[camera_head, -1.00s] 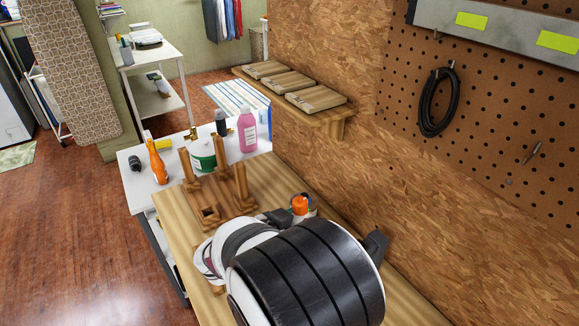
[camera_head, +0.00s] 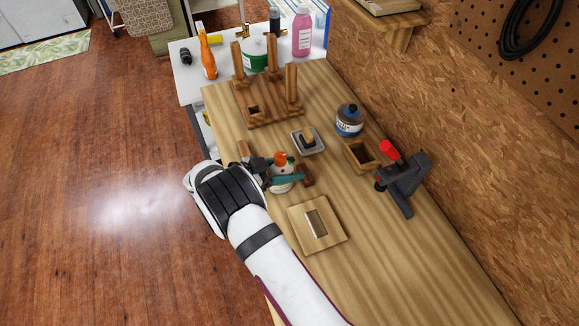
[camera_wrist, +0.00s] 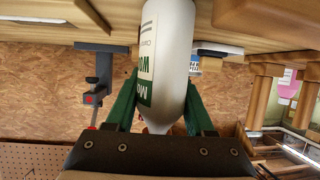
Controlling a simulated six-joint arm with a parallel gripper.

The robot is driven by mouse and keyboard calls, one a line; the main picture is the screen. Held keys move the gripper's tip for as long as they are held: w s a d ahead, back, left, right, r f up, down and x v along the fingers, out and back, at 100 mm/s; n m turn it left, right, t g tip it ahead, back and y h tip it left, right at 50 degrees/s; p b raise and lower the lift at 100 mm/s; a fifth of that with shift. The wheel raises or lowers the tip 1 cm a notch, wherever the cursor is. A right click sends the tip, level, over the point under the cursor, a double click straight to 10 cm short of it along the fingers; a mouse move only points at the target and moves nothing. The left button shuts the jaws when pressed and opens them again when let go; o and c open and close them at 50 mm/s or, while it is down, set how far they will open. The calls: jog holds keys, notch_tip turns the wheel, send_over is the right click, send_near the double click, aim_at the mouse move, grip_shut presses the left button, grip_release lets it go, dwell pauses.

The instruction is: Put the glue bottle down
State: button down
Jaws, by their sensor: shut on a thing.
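The glue bottle (camera_head: 284,170) is white with a green-and-white label and an orange cap. My gripper (camera_head: 285,182) is shut on it, over the left-middle part of the wooden bench top. In the wrist view the bottle (camera_wrist: 168,45) stands between my two green fingers, with its base towards the bench top at the upper edge. The picture there is upside down. The bottle looks about upright; its base is cut off, so I cannot tell whether it touches the bench.
Around it on the bench (camera_head: 400,275) are a slotted wooden plate (camera_head: 334,235), a grey tray with a block (camera_head: 298,146), a blue-labelled jar (camera_head: 350,121), an open wooden box (camera_head: 352,157), a red-and-grey clamp (camera_head: 404,185) and a posted rack (camera_head: 262,117). The bench's near right part is clear.

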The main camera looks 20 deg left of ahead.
jog(key=shift+c, duration=1.3)
grip_release()
jog(key=shift+f, duration=0.1)
jog(key=v, duration=1.2)
